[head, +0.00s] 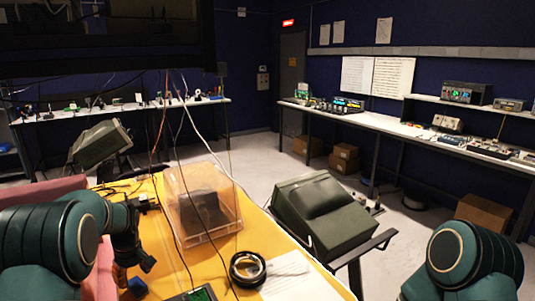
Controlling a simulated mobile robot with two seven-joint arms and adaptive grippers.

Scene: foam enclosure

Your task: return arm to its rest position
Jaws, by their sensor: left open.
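My left arm (50,245) comes in at the lower left, teal and black. Its gripper (133,268) points down over the left edge of the yellow table (175,272). The gripper is open; its fingertips are small and dark, so the gap is hard to see. A small blue object (138,287) lies just below the fingers; I cannot tell whether they touch it. My right arm (465,258) shows only as a teal joint at the lower right, and its gripper is out of view.
A clear box (190,222) with a dark item inside stands on the table. A black cable coil (248,268), a paper sheet (288,278) and a green-screened device (195,293) lie nearby. Cables hang above.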

